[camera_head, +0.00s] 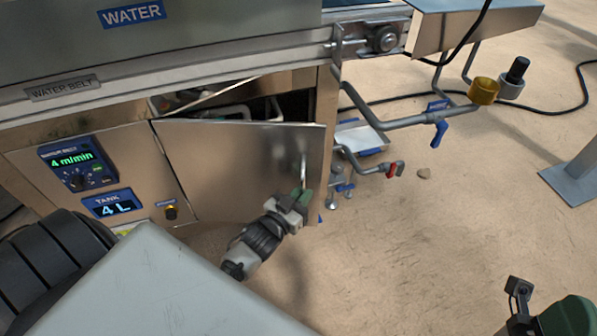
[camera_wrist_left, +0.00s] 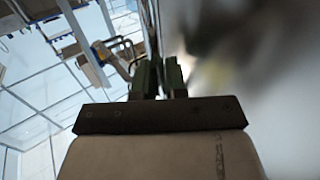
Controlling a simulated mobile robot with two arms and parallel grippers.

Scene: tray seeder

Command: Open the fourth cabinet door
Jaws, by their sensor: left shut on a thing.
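The steel cabinet door (camera_head: 235,170) stands ajar under the water belt machine, with a dark gap along its top edge. A thin vertical handle (camera_head: 303,166) is near its right edge. My left gripper (camera_head: 302,195) is shut on the lower part of this handle. In the left wrist view, the green fingers (camera_wrist_left: 158,78) are close together beside a blurred grey surface, and the handle between them is not clear.
Left of the door is a panel with a display (camera_head: 75,165) and a tank readout (camera_head: 108,204). Pipes with a blue valve (camera_head: 438,128) and a red-handled valve (camera_head: 394,170) stand right of the cabinet. The floor (camera_head: 440,235) in front is mostly clear.

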